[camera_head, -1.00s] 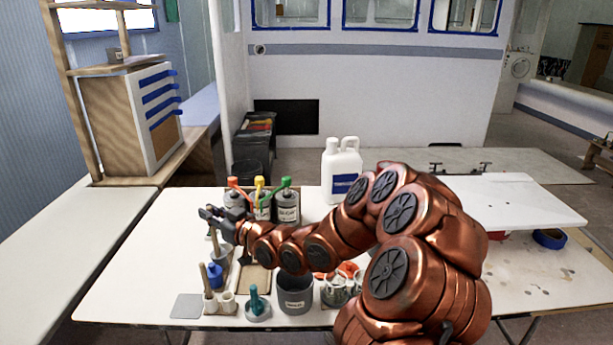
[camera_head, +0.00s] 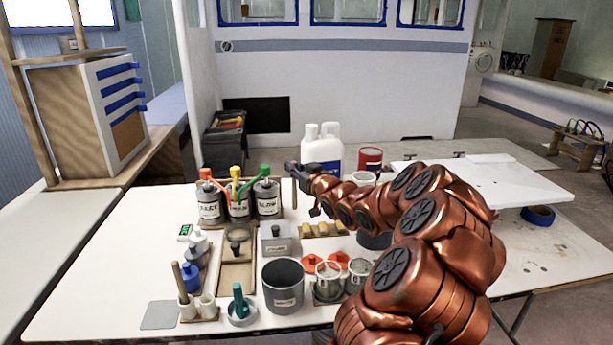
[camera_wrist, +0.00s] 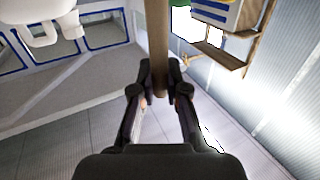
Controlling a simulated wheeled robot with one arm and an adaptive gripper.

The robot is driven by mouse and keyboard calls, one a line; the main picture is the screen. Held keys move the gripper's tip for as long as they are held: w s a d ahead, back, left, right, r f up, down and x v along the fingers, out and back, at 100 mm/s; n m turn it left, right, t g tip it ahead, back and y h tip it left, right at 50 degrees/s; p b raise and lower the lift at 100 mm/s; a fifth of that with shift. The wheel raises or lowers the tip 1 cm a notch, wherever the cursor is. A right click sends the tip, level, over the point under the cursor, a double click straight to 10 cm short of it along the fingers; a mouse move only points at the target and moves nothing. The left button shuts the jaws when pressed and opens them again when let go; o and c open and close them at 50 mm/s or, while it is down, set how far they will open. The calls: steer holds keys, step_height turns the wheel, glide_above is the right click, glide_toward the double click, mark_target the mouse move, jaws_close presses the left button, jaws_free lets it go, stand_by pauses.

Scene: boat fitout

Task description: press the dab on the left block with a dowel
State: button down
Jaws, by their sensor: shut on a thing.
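My gripper (camera_head: 293,168) is shut on a wooden dowel (camera_head: 294,192), which hangs roughly upright below the fingers above the back middle of the table. In the wrist view the fingers of my gripper (camera_wrist: 160,92) close on the dowel (camera_wrist: 158,40) from both sides. A row of small yellowish blocks (camera_head: 322,230) lies on the table, in front of and to the right of the dowel. The left block (camera_head: 305,231) is at the row's left end, apart from the dowel. Any dab on it is too small to make out.
Three capped cans (camera_head: 238,203) stand left of the gripper. A white jug (camera_head: 322,150) and a red can (camera_head: 370,160) stand behind the arm. A grey box (camera_head: 276,238), a dark grey pot (camera_head: 283,287) and glass jars (camera_head: 328,281) stand in front.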

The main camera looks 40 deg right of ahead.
steer(key=s+d+f+b, duration=0.1)
steer(key=d+f+b, duration=0.2)
steer(key=f+b, duration=0.2)
steer(key=shift+s+f+m+h, duration=0.3)
steer(key=shift+f+m+h, duration=0.1)
steer(key=shift+f, duration=0.2)
steer(key=shift+d+f+b, duration=0.1)
steer(key=shift+f+b, duration=0.25)
steer(key=shift+f, duration=0.2)
stand_by(1.8)
step_height(320, 180, up, 7)
steer(key=p, duration=0.5)
steer(key=shift+p, duration=0.35)
stand_by(0.6)
